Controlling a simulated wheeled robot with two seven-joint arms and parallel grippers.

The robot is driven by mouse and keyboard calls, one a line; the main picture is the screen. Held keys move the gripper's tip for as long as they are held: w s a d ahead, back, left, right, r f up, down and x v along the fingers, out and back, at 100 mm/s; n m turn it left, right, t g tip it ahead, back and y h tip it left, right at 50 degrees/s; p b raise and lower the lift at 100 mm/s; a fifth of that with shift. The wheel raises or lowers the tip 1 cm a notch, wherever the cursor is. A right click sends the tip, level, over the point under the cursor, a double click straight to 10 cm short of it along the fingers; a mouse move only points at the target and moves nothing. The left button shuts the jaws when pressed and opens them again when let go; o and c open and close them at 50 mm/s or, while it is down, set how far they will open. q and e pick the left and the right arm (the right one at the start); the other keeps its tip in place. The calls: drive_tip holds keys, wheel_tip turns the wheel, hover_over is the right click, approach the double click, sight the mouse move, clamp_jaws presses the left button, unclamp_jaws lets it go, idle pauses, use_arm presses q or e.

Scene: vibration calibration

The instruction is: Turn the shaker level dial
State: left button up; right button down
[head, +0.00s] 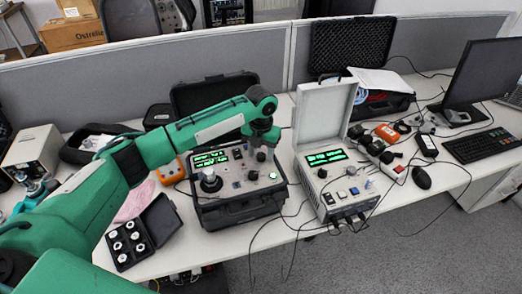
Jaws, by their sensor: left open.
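The shaker unit is a black open case (237,213) with a grey control panel, two green-lit displays (210,158) and a silver round shaker head (210,181) on its left side. Small dark knobs sit on the right part of the panel, one of them a dark knob (253,175) near the right edge. I cannot read which one is the level dial. My left gripper (261,148) is open and points down over the back right of the panel, close to the knobs there. Whether it touches one is hidden. My right gripper is not in view.
A white instrument box (342,190) with a raised lid stands just right of the shaker unit. A black tray of round sensors (130,242) lies front left. Loose cables hang over the front edge. A monitor, keyboard (482,145) and mouse (422,177) are at the right.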

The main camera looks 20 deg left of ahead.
use_arm(q)
drive_tip(key=shift+c, duration=0.2)
drive_tip(key=c, duration=0.9)
drive_tip(key=shift+r+n+p, duration=0.15)
drive_tip(key=shift+n+p, duration=0.65)
drive_tip(key=shift+p, duration=0.3)
drive_tip(key=shift+c, duration=0.2)
drive_tip(key=n+p, duration=0.2)
drive_tip(key=shift+n, duration=0.3)
drive_tip(key=n+p, duration=0.3)
drive_tip(key=shift+n, duration=0.3)
drive_tip(key=n+p, duration=0.3)
drive_tip(key=shift+n, duration=0.3)
drive_tip(key=n+p, duration=0.2)
drive_tip(key=n, duration=0.1)
drive_tip(key=shift+n, duration=0.3)
drive_tip(key=n+p, duration=0.3)
drive_tip(key=n, duration=0.1)
drive_tip(key=shift+n, duration=0.3)
drive_tip(key=n+p, duration=0.2)
drive_tip(key=n, duration=0.1)
drive_tip(key=shift+n, duration=0.3)
drive_tip(key=shift+n+p, duration=0.9)
drive_tip(key=shift+n, duration=0.7)
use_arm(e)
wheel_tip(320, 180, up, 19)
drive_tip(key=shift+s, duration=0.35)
